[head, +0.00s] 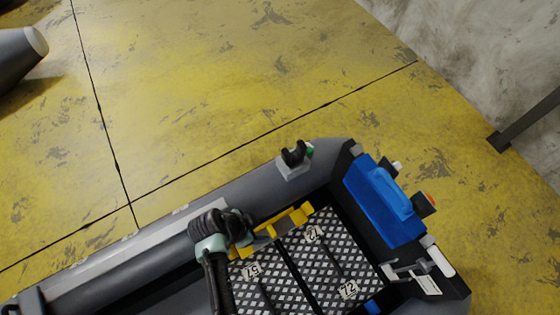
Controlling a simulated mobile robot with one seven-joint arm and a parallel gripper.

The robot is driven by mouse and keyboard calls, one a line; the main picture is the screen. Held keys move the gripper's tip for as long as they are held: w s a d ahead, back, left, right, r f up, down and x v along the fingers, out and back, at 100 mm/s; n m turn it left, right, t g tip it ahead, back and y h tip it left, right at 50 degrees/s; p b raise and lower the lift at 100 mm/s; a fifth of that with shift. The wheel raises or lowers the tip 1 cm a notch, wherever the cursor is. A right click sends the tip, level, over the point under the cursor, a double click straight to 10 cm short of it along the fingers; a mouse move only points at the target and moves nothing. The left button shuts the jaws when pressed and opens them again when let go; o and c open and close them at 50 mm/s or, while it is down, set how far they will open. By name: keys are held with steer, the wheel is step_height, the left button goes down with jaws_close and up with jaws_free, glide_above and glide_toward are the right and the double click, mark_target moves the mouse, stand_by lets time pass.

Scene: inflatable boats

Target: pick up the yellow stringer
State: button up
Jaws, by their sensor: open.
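The yellow stringer (297,216) is a narrow yellow bar lying along the inner side of the grey boat tube, beside the checkered floor panels. Its left part is partly hidden behind my arm and gripper. My gripper (268,233) is over the left part of the stringer, with its fingers open. The view is too small to tell whether the fingers touch the stringer or stand around it.
The grey inflatable boat (160,240) holds checkered floor panels (318,262) with number tags. A blue box (384,200) sits at its right end. A black holder (294,155) stands on the tube. Yellow worn floor (230,75) behind the boat is clear. A grey cone-shaped end (18,55) shows at upper left.

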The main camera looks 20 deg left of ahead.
mark_target(271, 230)
steer(key=b+x, duration=0.6)
steer(key=x, duration=0.1)
steer(key=shift+a+f, duration=0.15)
steer(key=shift+f, duration=0.05)
steer(key=b+x, duration=0.4)
steer(key=shift+s+a+f+b, duration=0.1)
steer(key=shift+s+f+b, duration=0.1)
steer(key=shift+f+b, duration=0.15)
steer(key=shift+w+f, duration=0.15)
steer(key=shift+f, duration=0.1)
steer(key=shift+r, duration=0.1)
jaws_close()
